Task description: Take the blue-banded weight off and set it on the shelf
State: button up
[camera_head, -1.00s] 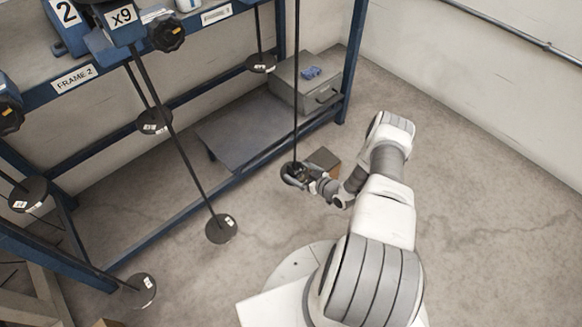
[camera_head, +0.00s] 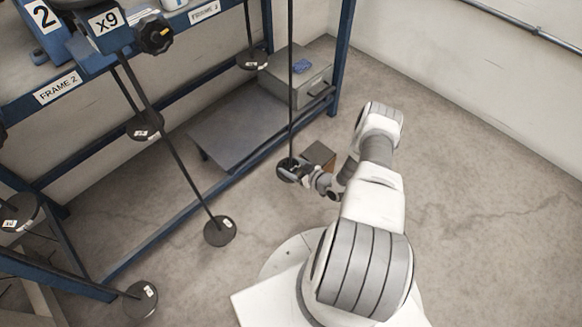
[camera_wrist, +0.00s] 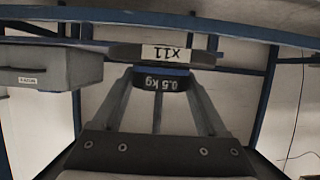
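The blue-banded weight (camera_wrist: 160,82) is a dark block marked 0.5 kg with a blue strip along one edge. In the wrist view it lies between my gripper's fingertips (camera_wrist: 162,90), which meet it on both sides. It is against a dark disc labelled x11 (camera_wrist: 165,53); the labels appear upside down. In the head view my gripper (camera_head: 298,172) is at the disc on the lower end of a long thin rod (camera_head: 291,90), and the weight is too small to make out there. The shelf (camera_head: 240,130) is a grey board low in the blue frame.
A grey box (camera_head: 300,78) with a blue item on top stands at the shelf's right end. Other rods hang with dark discs, one at the front (camera_head: 220,231). The shelf's left part is bare.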

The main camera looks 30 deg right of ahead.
jog(key=c, duration=0.9)
jog(key=shift+w+r, duration=0.1)
jog(key=shift+r, duration=0.3)
